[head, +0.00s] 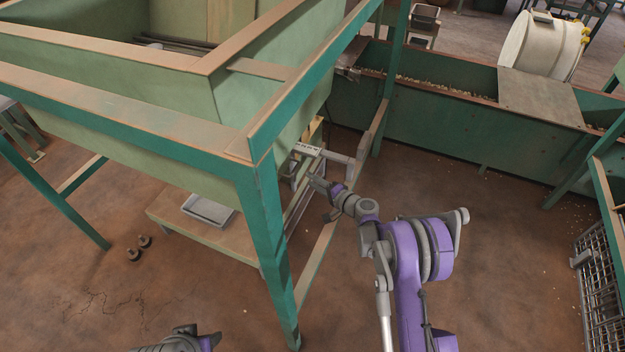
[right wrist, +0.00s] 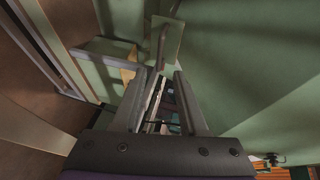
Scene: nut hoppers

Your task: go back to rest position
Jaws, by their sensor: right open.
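My right gripper (head: 322,187) is at the end of the purple arm, under the near right corner of the green hopper (head: 115,125). In the right wrist view its two fingers (right wrist: 162,85) are apart with nothing held between them. Beyond the fingertips is a thin bent metal rod in front of a pale green plate (right wrist: 167,42). I cannot tell whether the fingers touch the rod.
The hopper's green leg (head: 268,240) stands left of my right arm, with a grey bracket (head: 308,150) close to the gripper. A low wooden shelf holds a grey tray (head: 208,210). A long green trough (head: 480,130) stands behind, and a wire cage (head: 598,285) at right. Floor between is open.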

